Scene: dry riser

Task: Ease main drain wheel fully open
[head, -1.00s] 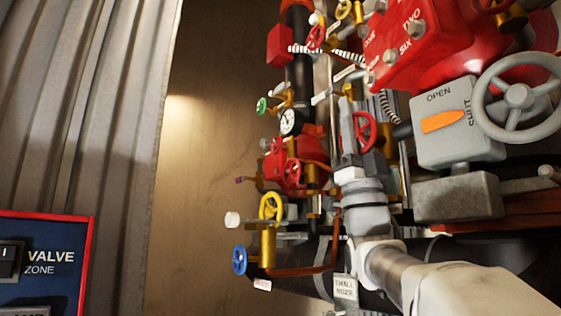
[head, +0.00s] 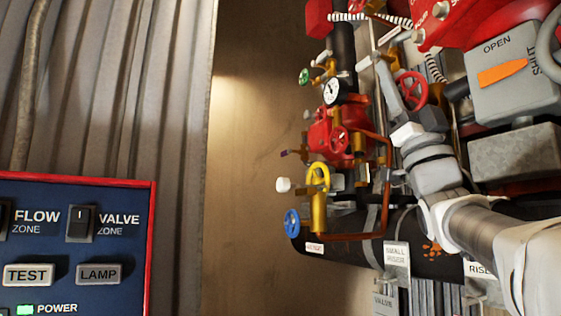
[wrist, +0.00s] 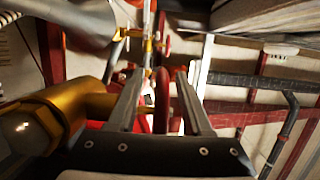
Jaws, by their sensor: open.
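My gripper (head: 391,76) is open, with its fingers reaching up beside a red handwheel (head: 415,92) in the head view. In the wrist view, a red rim-like bar (wrist: 161,97) stands between the two open fingers (wrist: 159,78); it looks like the edge of that wheel, and I cannot tell whether either finger touches it. No label shows on this wheel, so I cannot tell from the frames whether it is the main drain wheel. Part of it is hidden by my gripper in the head view.
A grey box marked OPEN and SHUT (head: 510,92) is close on the right. In the wrist view, a brass pipe (wrist: 55,115) lies close left. A blue panel (head: 60,250) stands far left.

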